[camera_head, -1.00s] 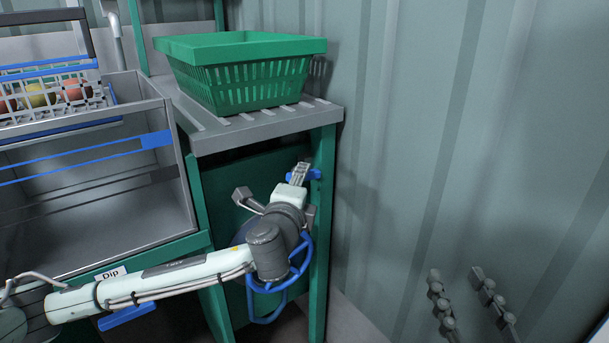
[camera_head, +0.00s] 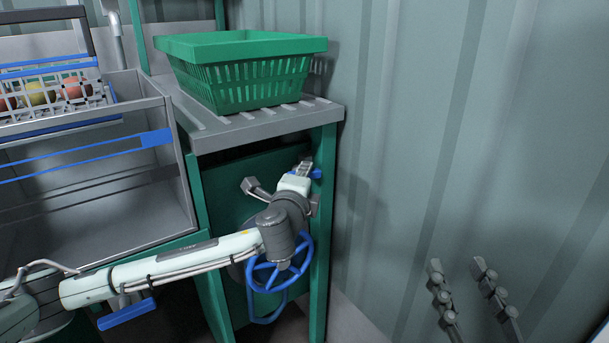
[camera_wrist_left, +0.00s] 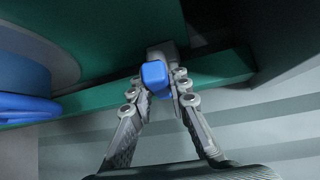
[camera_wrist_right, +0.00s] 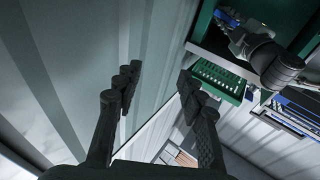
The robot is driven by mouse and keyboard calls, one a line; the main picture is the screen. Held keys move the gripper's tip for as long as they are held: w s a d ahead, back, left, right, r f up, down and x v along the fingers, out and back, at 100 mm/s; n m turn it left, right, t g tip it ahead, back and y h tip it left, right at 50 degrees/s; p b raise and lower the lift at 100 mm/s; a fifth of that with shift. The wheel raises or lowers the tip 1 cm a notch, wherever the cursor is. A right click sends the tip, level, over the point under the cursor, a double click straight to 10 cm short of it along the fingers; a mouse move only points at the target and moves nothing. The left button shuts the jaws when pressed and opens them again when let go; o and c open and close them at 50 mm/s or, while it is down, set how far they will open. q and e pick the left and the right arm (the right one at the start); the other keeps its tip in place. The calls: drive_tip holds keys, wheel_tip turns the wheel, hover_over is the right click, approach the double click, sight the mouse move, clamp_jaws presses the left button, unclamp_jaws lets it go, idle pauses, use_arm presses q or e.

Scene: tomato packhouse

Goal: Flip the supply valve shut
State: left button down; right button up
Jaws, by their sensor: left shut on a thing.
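The supply valve's blue handle (camera_head: 316,173) shows at the right green post of the stand, beyond my left gripper (camera_head: 305,165). In the left wrist view the blue handle (camera_wrist_left: 154,76) points toward the camera, between the fingers of my left gripper (camera_wrist_left: 160,82), which is shut on it. A grey fitting shows behind the handle; the rest of the valve is hidden. My right gripper (camera_head: 457,268) is open and empty, low in front of the corrugated wall. It also shows open in the right wrist view (camera_wrist_right: 158,78).
A green crate (camera_head: 245,100) sits on the slatted shelf (camera_head: 215,137) above the valve. A blue wheel (camera_head: 280,283) stands below my left wrist. The corrugated wall (camera_head: 420,150) bounds the right.

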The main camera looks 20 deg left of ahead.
use_arm(q)
drive_tip(key=shift+f, duration=0.15)
drive_tip(key=n+t+b, duration=0.1)
drive_tip(key=b, duration=0.2)
drive_tip(key=shift+b, duration=0.35)
drive_tip(key=shift+n+t, duration=0.3)
use_arm(e)
drive_tip(key=s+d+r+t+y, duration=0.1)
drive_tip(key=s+r+t, duration=0.3)
drive_tip(key=r, duration=0.5)
drive_tip(key=t, duration=0.2)
drive_tip(key=shift+s+d+t+y, duration=0.15)
drive_tip(key=shift+d+t+y, duration=0.1)
drive_tip(key=shift+t+y, duration=0.15)
drive_tip(key=shift+f, duration=0.1)
use_arm(q)
drive_tip(key=c, duration=1.4)
unclamp_jaws()
drive_tip(key=shift+c, duration=0.2)
drive_tip(key=s+d, duration=0.1)
drive_tip(key=s, duration=1.1)
drive_tip(key=shift+d, duration=0.2)
